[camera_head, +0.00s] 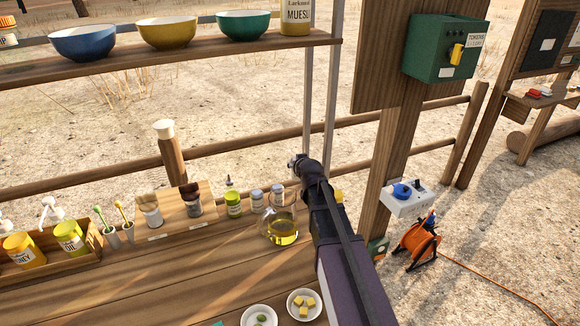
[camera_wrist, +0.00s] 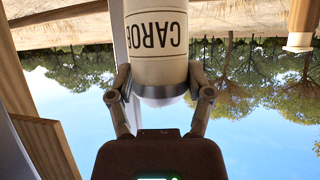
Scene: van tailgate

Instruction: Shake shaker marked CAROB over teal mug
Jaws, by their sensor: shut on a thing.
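The shaker marked CAROB (camera_wrist: 158,65), a white cylinder with a black-framed label and a grey band, fills the upper middle of the wrist view. My gripper (camera_wrist: 160,84) is shut on it, one finger on each side of the grey band. The lettering appears inverted, and so does the scene, with sky below and ground above. In the head view my arm covers the centre right; the held shaker is not clearly visible there. A teal sliver (camera_head: 218,323) shows at the bottom edge; I cannot tell whether it is the teal mug.
A glass jug of yellow-green liquid (camera_head: 282,232) stands just left of my arm. Several jars and a wooden rack (camera_head: 172,226) line the back of the counter. Two small white dishes (camera_head: 259,316) sit at the front. A shelf (camera_head: 165,58) with bowls is above; bare counter lies front left.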

